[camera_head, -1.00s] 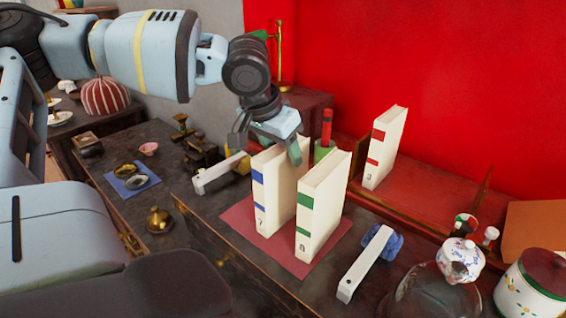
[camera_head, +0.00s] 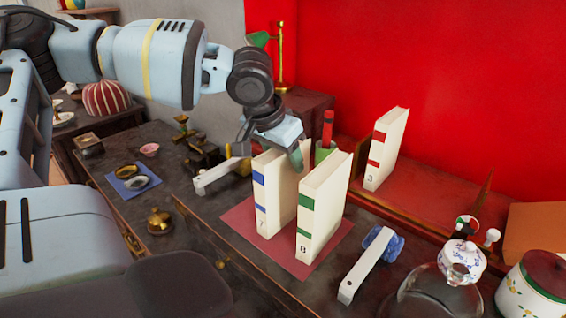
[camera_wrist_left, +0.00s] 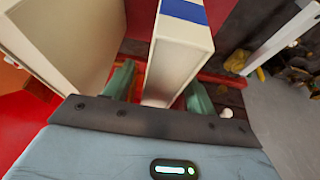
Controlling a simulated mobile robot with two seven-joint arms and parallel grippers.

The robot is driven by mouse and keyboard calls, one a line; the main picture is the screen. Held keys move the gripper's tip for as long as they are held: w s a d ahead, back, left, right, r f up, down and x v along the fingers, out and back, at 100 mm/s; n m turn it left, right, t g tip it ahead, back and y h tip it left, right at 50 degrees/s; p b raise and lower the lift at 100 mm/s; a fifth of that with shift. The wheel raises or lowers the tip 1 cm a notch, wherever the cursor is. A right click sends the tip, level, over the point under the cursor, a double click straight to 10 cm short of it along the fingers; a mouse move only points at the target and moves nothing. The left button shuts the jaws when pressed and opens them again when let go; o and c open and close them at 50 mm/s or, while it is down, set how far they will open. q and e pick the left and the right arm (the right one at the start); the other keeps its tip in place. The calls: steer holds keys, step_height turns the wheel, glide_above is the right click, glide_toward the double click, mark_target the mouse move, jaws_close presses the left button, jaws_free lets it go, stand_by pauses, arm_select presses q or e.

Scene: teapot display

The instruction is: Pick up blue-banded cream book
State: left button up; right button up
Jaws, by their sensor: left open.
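The blue-banded cream book (camera_head: 261,207) stands upright on a dark red mat (camera_head: 236,217). Its spine shows blue bands and the number 7. My left gripper (camera_head: 282,155) is open, pointing down over the book's top. In the left wrist view, its two green fingers (camera_wrist_left: 160,90) lie on either side of the blue-banded book (camera_wrist_left: 178,55), with gaps visible. In the head view, one fingertip shows between this book and the green-banded one; the other is hidden. My right gripper is not in view.
A green-banded cream book (camera_head: 320,215) stands close on the right; it fills the left of the wrist view. A white bookend (camera_head: 217,177) is left, another (camera_head: 364,267) right. A red-banded book (camera_head: 386,150) stands behind. A glass jar (camera_head: 440,290) is front right.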

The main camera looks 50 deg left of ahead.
arm_select(q)
jaws_close()
stand_by(0.4)
steer(key=shift+w+r, duration=0.1)
steer(key=shift+r, duration=0.05)
